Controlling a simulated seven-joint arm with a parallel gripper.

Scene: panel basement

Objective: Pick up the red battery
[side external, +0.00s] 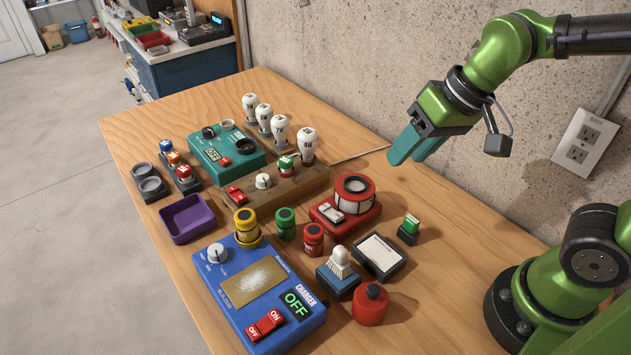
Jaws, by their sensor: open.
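The red battery (313,239) looks like a small red cylinder with a dark top. It stands upright on the wooden table near the middle, just right of a green battery (286,224). A yellow battery (246,224) stands on the far edge of the blue charger (258,291). My gripper (406,146) hangs above the table to the upper right of the red battery, well apart from it. Its teal fingers point down and to the left. It is open, with nothing seen between the fingers.
A red device with a round drum (354,193) stands close behind the red battery. A white-knobbed stamp (339,273), an ink pad (379,256) and a red bottle (370,304) are in front. A purple tray (187,219) sits left. The table's right side (450,250) is mostly clear.

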